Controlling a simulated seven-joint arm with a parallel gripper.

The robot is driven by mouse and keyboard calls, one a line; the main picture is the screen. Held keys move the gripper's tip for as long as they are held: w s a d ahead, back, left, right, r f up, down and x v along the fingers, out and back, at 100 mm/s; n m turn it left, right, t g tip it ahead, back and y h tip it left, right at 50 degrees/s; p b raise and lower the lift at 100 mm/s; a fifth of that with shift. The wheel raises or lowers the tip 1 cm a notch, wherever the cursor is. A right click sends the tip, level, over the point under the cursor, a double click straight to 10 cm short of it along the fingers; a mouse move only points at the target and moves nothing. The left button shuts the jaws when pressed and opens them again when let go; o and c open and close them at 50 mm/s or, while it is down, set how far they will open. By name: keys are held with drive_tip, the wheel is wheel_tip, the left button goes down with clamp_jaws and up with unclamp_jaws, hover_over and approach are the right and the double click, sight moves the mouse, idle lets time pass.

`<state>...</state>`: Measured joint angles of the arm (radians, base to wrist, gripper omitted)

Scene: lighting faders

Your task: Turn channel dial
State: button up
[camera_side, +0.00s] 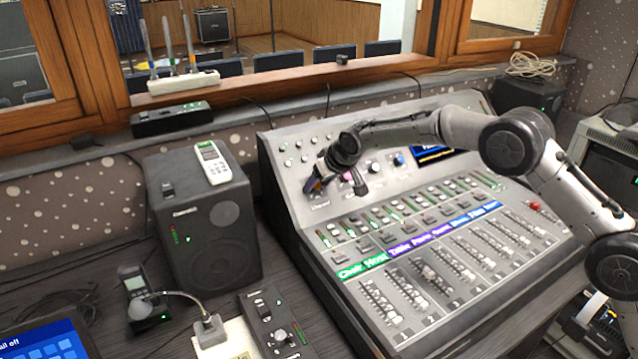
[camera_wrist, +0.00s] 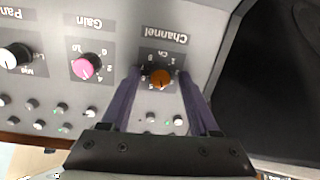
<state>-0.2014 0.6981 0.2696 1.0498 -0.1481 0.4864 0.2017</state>
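The channel dial (camera_wrist: 160,77) is an orange-brown knob under the upside-down label "Channel", with small numbers around it, in the wrist view. My gripper (camera_wrist: 159,73) is open, with one dark purple finger on each side of the dial. A small gap shows between the dial and each fingertip, so it does not appear gripped. In the side view, my gripper (camera_side: 318,184) is at the upper left of the mixing console (camera_side: 293,205), close to its sloped panel.
A pink gain knob (camera_wrist: 85,67) and a white pan knob (camera_wrist: 14,57) sit beside the dial. Several small knobs (camera_wrist: 153,117) lie near the fingers. A black speaker (camera_side: 215,235) with a white remote (camera_side: 212,162) on top stands left of the console.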

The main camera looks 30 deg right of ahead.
drive_tip(key=v, duration=1.3)
drive_tip(key=shift+s+r, duration=0.3)
